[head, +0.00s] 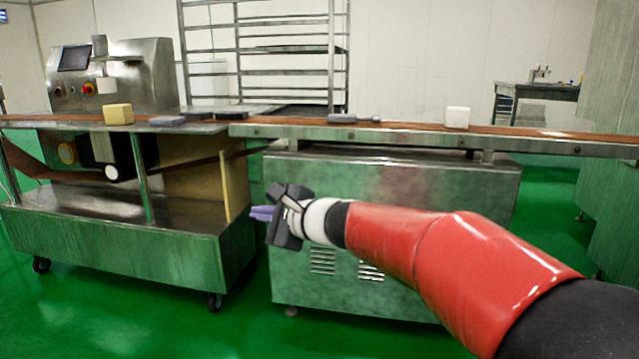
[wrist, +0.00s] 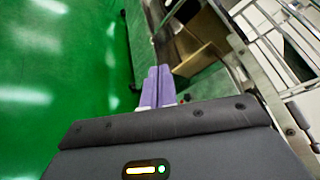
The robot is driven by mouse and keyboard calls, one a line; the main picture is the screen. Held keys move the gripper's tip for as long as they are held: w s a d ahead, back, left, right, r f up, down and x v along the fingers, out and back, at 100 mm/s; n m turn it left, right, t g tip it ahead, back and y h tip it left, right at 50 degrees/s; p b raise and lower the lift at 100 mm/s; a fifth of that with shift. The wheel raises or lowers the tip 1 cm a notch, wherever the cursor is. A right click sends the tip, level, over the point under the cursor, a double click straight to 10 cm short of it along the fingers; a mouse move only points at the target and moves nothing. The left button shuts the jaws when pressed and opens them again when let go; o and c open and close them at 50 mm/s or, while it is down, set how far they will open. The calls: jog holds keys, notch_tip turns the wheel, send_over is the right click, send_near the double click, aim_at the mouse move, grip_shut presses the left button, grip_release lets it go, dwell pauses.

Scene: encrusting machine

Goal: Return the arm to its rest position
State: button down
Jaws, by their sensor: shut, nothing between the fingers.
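My red arm reaches in from the lower right in the head view. My gripper (head: 262,213) has purple fingers and points left, in front of the steel machine's side and below the conveyor's level. In the wrist view the two purple fingers of my gripper (wrist: 158,85) lie together, with nothing between them. The gripper is shut, empty and apart from the conveyor. The arm's base is out of view.
A conveyor (head: 560,135) runs across above the gripper, carrying a yellowish block (head: 118,114) and a white block (head: 457,117). A wheeled steel cart (head: 120,250) stands left. A metal rack (head: 240,50) stands behind. Green floor (head: 100,325) is clear in front.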

jog(key=s+d+f+n+g+h, duration=0.1)
jog(key=s+d+f+n+h, duration=0.35)
jog(key=s+d, duration=0.5)
jog(key=s+d+f+n+g+h, duration=0.2)
jog(key=s+d+f+n+h, duration=0.25)
jog(key=s+d, duration=0.55)
jog(key=s+d+f+n+g+h, duration=0.1)
jog(key=s+d+f+n+h, duration=0.4)
jog(key=s+d, duration=0.5)
notch_tip(320, 180, up, 13)
jog(key=a+y+p, duration=0.1)
jog(key=p, duration=1.2)
jog(key=shift+s+a+f+n+y, duration=0.2)
jog(key=shift+a+n+y, duration=0.1)
jog(key=shift+a+n, duration=0.1)
